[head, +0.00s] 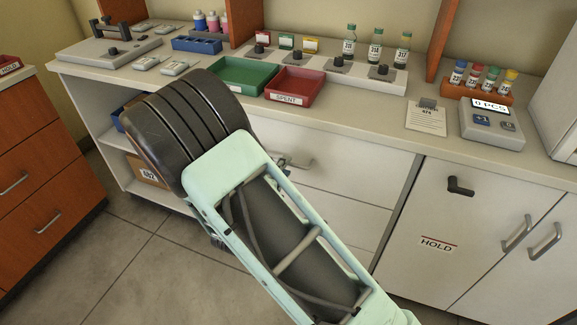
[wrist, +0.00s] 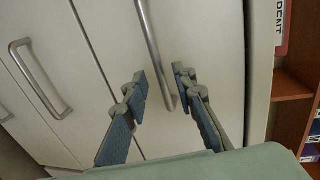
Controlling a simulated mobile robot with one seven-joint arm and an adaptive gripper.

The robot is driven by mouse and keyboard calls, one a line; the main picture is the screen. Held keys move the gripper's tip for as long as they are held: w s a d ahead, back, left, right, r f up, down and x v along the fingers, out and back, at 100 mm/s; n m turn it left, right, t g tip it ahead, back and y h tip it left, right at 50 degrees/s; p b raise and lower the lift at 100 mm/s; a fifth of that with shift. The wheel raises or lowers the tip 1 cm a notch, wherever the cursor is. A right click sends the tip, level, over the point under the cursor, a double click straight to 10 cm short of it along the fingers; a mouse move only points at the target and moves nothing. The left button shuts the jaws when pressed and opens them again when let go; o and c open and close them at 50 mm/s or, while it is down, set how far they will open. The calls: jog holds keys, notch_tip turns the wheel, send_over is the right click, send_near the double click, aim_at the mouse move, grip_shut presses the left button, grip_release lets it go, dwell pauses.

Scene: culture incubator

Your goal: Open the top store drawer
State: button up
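The top store drawer (head: 350,170) is the upper white front below the bench top, and it looks shut. Its bar handle (head: 292,161) shows just past my arm in the head view. In the wrist view a metal handle (wrist: 150,40) runs between the two fingers of my gripper (wrist: 160,78). The fingers are open, one on each side of the bar, with gaps visible. I cannot tell how far the fingertips are from the drawer front. My arm hides the gripper and part of the drawers in the head view.
Another handle (wrist: 40,78) lies left in the wrist view. The bench top carries a green tray (head: 240,77), a red tray (head: 293,88) and bottles (head: 375,48). A cupboard marked HOLD (head: 440,215) is to the right. Floor (head: 120,250) is clear at left.

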jog(key=shift+b+x, duration=0.3)
jog(key=shift+x, duration=1.45)
grip_shut()
